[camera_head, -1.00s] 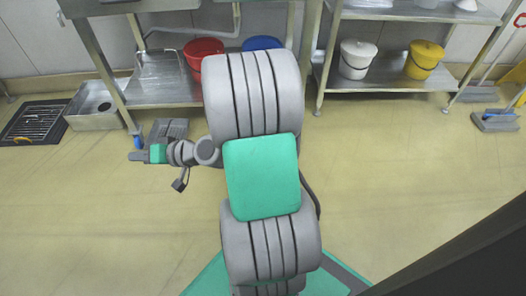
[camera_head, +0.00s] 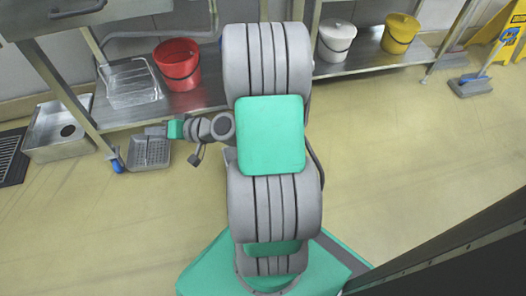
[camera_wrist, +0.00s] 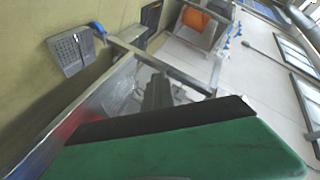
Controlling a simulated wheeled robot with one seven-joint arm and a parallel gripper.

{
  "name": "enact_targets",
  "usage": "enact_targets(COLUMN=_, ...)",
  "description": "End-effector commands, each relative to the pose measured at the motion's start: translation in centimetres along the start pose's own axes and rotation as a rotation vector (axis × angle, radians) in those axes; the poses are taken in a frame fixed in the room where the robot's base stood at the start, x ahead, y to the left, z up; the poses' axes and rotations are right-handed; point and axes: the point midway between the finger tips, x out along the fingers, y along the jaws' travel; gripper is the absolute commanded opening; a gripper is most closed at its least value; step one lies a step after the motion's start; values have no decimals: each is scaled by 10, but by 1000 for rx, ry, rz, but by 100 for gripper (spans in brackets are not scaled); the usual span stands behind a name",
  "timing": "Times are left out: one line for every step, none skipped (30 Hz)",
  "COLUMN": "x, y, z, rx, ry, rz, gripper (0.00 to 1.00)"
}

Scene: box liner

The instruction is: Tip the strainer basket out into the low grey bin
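A grey perforated tray-like basket (camera_head: 148,152), which looks like the strainer basket, rests on the floor by the left shelf leg. It also shows in the wrist view (camera_wrist: 70,52). My gripper (camera_head: 155,131) is at the end of the arm, pointing left, and overlaps the basket's far edge in the head view. I cannot tell its height or whether it touches. I cannot pick out a separate low grey bin for certain.
A steel box with a round hole (camera_head: 42,148) and a black grate (camera_head: 10,160) are on the floor at left. A steel shelf (camera_head: 205,98) holds a wire rack (camera_head: 132,92) and a red bucket (camera_head: 177,68). White (camera_head: 336,40) and yellow (camera_head: 400,34) buckets stand right. The floor's middle is clear.

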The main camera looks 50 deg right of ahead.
Motion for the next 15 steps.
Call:
enact_targets(x=-6, y=28, z=-4, rx=19, ry=21, rz=9, gripper=0)
enact_targets(x=-11, y=44, z=-8, rx=24, ry=36, rz=11, gripper=0)
enact_targets(x=-19, y=67, z=-13, rx=31, ry=56, rz=13, gripper=0)
enact_targets(x=-27, y=84, z=-17, rx=35, ry=73, rz=14, gripper=0)
enact_targets(x=-35, y=102, z=-19, rx=38, ry=89, rz=16, gripper=0)
enact_targets(x=-46, y=126, z=-22, rx=42, ry=111, rz=16, gripper=0)
enact_targets(x=-56, y=144, z=-23, rx=45, ry=128, rz=18, gripper=0)
enact_targets(x=-65, y=161, z=-23, rx=48, ry=146, rz=18, gripper=0)
enact_targets(x=-79, y=185, z=-21, rx=53, ry=168, rz=20, gripper=0)
enact_targets(x=-90, y=202, z=-18, rx=56, ry=186, rz=20, gripper=0)
enact_targets(x=-102, y=219, z=-14, rx=59, ry=203, rz=22, gripper=0)
enact_targets(x=-117, y=241, z=-8, rx=64, ry=229, rz=23, gripper=0)
enact_targets(x=-129, y=257, z=-2, rx=66, ry=247, rz=26, gripper=0)
enact_targets(x=-141, y=272, z=4, rx=69, ry=268, rz=28, gripper=0)
enact_targets(x=-156, y=290, z=15, rx=74, ry=294, rz=31, gripper=0)
